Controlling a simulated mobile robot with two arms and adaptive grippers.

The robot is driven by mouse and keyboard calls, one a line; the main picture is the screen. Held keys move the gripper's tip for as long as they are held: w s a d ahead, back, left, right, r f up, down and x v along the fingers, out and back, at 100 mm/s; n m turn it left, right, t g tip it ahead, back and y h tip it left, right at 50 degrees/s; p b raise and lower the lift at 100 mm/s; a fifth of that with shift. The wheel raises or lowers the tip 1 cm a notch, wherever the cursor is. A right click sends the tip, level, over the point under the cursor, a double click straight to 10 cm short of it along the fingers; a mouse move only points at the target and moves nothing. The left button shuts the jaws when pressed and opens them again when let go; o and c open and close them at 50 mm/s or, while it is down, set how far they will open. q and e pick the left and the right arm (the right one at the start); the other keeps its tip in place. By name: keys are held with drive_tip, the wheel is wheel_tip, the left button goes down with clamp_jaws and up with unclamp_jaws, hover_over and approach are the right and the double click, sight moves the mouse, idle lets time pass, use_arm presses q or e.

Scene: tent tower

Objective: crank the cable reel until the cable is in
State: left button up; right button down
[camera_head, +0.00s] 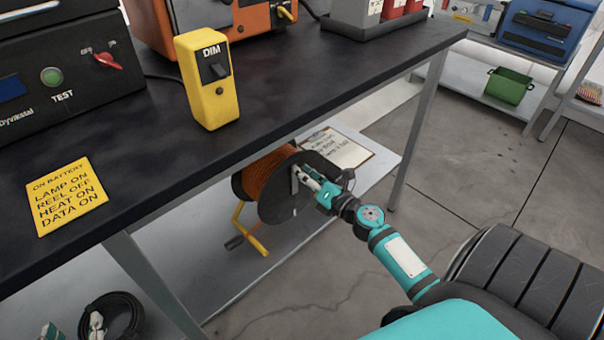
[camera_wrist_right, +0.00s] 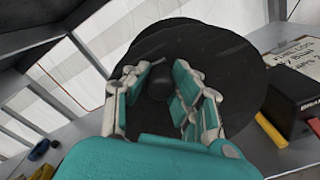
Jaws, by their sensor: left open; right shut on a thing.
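The cable reel (camera_head: 281,203) stands on the shelf under the table, with dark round flanges and orange cable (camera_head: 265,172) wound on its drum. No loose cable end is clearly visible. My right gripper (camera_head: 304,178) is at the reel's outer flange, shut on the crank's dark knob (camera_wrist_right: 158,86). In the right wrist view, its fingers (camera_wrist_right: 160,95) stand on both sides of that knob, in front of the flange (camera_wrist_right: 235,75). The fingers hide part of the crank. My left gripper (camera_head: 72,324) seems to show only partly at the bottom left, open and away from the reel.
The black tabletop (camera_head: 130,170) overhangs the reel. A yellow DIM switch box (camera_head: 207,85) and a yellow note (camera_head: 66,196) are on it. A written board (camera_head: 338,148) lies behind the reel. A dark cable coil (camera_head: 128,312) is at lower left.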

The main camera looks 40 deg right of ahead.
drive_tip(key=shift+d+f, duration=0.1)
drive_tip(key=shift+f, duration=0.1)
drive_tip(key=c, duration=1.3)
unclamp_jaws()
drive_tip(key=shift+s, duration=0.1)
drive_tip(key=shift+o, duration=1)
drive_tip(key=shift+r, duration=0.1)
drive_tip(key=s, duration=1.2)
drive_tip(key=shift+d+r, duration=0.15)
drive_tip(key=shift+d, duration=0.25)
